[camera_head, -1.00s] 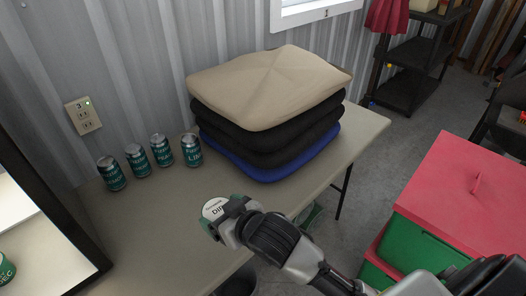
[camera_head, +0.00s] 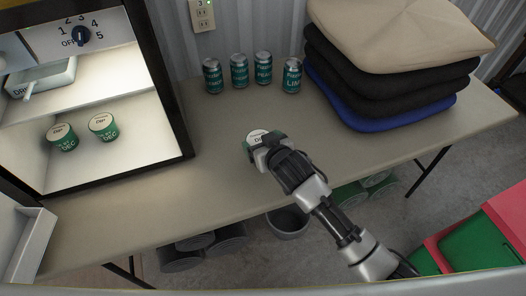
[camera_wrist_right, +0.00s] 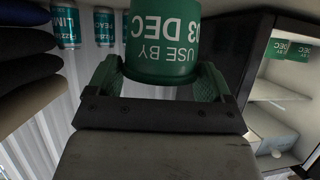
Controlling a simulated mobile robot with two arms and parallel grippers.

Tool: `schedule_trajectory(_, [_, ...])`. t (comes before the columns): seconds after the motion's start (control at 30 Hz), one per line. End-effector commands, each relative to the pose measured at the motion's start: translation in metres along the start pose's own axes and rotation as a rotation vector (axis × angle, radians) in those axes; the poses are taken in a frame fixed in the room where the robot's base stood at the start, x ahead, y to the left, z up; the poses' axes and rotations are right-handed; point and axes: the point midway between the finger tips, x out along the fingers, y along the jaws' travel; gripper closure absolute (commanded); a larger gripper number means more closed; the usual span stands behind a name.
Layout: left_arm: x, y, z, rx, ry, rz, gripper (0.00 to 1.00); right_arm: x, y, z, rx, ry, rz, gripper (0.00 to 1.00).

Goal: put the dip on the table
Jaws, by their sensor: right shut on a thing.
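A dip tub (camera_head: 256,135) with a white lid is held at the fingertips of my right gripper (camera_head: 264,143), over the middle of the beige table (camera_head: 215,160). In the right wrist view the green dip tub (camera_wrist_right: 162,45), printed with a use-by date, sits between the two fingers of the right gripper (camera_wrist_right: 160,85), which is shut on it. I cannot tell whether the tub's base touches the tabletop. My left gripper is not in view.
Several teal cans (camera_head: 239,71) stand along the wall, with stacked cushions (camera_head: 395,70) to their right. An open lit fridge (camera_head: 165,80) on the left holds two more tubs (camera_head: 61,138). The tabletop front is clear. A bin (camera_head: 288,222) stands below.

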Motion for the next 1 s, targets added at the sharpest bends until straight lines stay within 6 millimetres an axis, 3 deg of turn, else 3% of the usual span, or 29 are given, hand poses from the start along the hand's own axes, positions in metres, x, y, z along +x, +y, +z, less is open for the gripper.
schedule_trajectory(0.3, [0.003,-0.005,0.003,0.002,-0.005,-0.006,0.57,0.017,0.000,0.034,-0.001,0.000,0.000,0.48])
schedule_trajectory(0.7, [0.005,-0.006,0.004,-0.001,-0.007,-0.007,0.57,0.019,0.000,0.039,0.000,0.000,-0.001,0.48])
schedule_trajectory(0.73, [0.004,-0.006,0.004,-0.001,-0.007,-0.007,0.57,0.019,0.000,0.039,-0.001,-0.001,0.000,0.14])
schedule_trajectory(0.8, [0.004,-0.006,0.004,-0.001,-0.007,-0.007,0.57,0.018,0.000,0.039,-0.001,-0.001,0.000,0.03])
schedule_trajectory(1.0, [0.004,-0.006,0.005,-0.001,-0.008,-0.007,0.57,0.018,0.000,0.039,-0.001,-0.001,0.000,0.00])
